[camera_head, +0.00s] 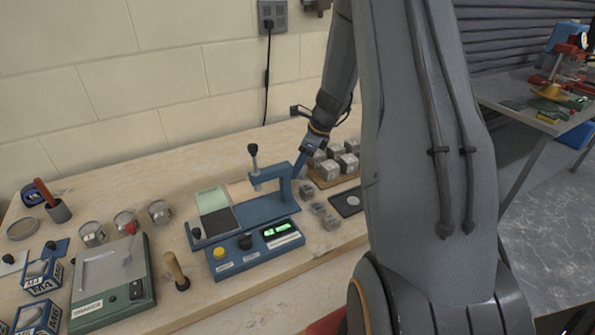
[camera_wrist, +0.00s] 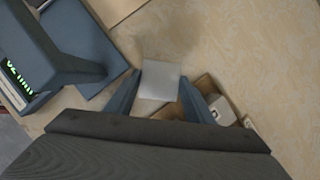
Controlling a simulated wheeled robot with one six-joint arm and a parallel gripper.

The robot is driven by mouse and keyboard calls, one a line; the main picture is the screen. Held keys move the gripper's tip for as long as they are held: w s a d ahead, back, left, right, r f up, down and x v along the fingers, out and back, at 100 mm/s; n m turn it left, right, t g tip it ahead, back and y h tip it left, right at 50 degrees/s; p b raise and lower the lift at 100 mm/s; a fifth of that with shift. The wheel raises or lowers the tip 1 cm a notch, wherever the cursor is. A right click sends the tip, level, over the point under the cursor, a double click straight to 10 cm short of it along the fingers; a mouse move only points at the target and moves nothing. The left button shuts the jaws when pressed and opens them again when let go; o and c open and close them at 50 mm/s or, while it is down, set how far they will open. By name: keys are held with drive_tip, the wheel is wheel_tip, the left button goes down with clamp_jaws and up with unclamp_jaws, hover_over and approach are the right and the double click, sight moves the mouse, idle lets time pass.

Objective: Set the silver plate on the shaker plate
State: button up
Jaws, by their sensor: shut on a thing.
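My gripper (camera_wrist: 160,78) is shut on the silver plate (camera_wrist: 158,82), a small flat square between the two blue fingers in the wrist view. In the head view my gripper (camera_head: 311,152) is at the back of the bench, behind the blue press; the plate cannot be made out there. The flat grey top of the green machine (camera_head: 108,264), at the front left of the bench, looks like the shaker plate.
The blue press (camera_head: 270,195) with an upright lever stands mid-bench, between my gripper and the green machine. Grey cubes (camera_head: 347,162) sit on a brown tray at right.

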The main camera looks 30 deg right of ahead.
drive_tip(key=shift+f, duration=1.4)
drive_tip(key=shift+f, duration=0.15)
drive_tip(key=o, duration=1.2)
